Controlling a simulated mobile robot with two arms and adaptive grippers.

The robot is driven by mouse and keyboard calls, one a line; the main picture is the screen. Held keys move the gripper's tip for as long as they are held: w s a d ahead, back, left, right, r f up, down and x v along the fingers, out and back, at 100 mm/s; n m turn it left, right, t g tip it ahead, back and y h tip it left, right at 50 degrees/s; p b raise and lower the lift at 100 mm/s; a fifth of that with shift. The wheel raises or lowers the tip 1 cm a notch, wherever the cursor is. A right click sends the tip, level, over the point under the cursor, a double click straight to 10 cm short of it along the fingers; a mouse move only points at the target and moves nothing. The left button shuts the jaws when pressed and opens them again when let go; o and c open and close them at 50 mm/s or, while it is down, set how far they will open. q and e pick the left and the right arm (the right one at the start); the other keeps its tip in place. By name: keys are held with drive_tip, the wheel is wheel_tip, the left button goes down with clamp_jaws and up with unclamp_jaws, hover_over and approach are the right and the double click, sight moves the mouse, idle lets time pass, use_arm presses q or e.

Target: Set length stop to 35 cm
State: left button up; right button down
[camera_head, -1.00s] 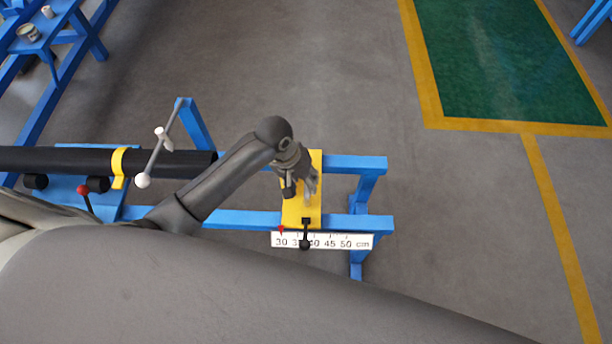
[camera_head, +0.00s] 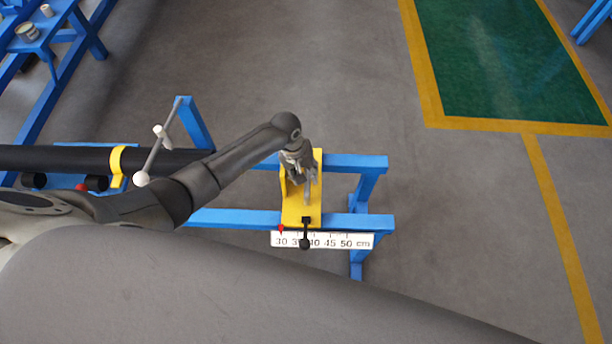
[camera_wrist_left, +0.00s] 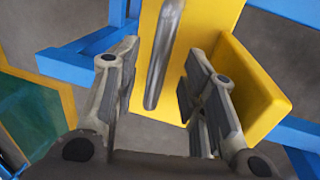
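The yellow length stop (camera_head: 301,210) sits across the blue rails. A red pointer (camera_head: 281,228) at its left edge stands by the 30 mark of the white scale (camera_head: 363,241), marked in cm. A black clamp lever (camera_head: 305,234) hangs from the stop's front and covers part of the numbers near 35. My left gripper (camera_head: 308,190) is over the stop. In the left wrist view, its fingers (camera_wrist_left: 165,75) are open, one on each side of a grey metal rod (camera_wrist_left: 165,50) in front of the yellow plate. I cannot tell whether they touch it. My right gripper is not in view.
A dark pipe (camera_head: 60,158) lies on the blue frame (camera_head: 240,218) at the left, under a yellow band (camera_head: 117,162). A white-knobbed crank (camera_head: 152,157) rises close to my left arm. A blue table (camera_head: 32,40) is at the far left. The floor right of the frame is clear.

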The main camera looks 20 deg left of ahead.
use_arm(q)
drive_tip(key=shift+d+f, duration=0.2)
drive_tip(key=shift+f, duration=0.75)
clamp_jaws()
